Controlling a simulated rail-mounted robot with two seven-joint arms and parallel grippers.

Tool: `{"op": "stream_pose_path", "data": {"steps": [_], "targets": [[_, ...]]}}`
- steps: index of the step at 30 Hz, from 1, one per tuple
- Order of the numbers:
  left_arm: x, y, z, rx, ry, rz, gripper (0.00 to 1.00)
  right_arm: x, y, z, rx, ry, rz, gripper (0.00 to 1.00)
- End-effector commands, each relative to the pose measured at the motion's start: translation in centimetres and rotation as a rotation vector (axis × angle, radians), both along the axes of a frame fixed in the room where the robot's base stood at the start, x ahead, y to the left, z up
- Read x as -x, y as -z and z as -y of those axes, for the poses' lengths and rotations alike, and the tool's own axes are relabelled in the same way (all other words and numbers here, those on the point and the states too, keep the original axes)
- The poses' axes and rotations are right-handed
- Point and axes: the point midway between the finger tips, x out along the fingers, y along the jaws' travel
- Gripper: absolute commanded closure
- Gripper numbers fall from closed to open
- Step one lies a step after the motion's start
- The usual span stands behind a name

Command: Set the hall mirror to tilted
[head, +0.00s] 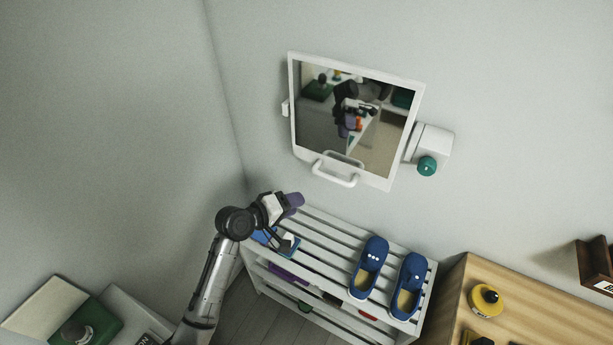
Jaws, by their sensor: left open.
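The hall mirror (355,118) hangs on the wall in a white frame, with a white handle (335,172) at its lower edge. A white side mount with a green knob (427,166) is at its right. How far the mirror leans from the wall is hard to tell from this angle. My left gripper (294,203) is open and below and to the left of the handle, above the left end of the shoe rack and apart from the mirror. The mirror's glass reflects parts of the room and a dark arm. My right gripper is not seen directly.
A white slatted shoe rack (325,233) stands below the mirror, with blue shoes (369,267) on top and items on the lower shelf. A wooden cabinet (530,310) with a yellow object (486,299) is at the right. A green device (78,329) is at lower left.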

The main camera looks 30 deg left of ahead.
Motion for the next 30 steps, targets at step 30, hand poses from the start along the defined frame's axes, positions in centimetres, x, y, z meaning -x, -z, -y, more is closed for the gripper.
{"op": "stream_pose_path", "data": {"steps": [30], "targets": [[-10.2,-0.5,3.9,0.399,-0.145,-0.032,0.57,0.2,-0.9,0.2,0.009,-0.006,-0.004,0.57]]}}
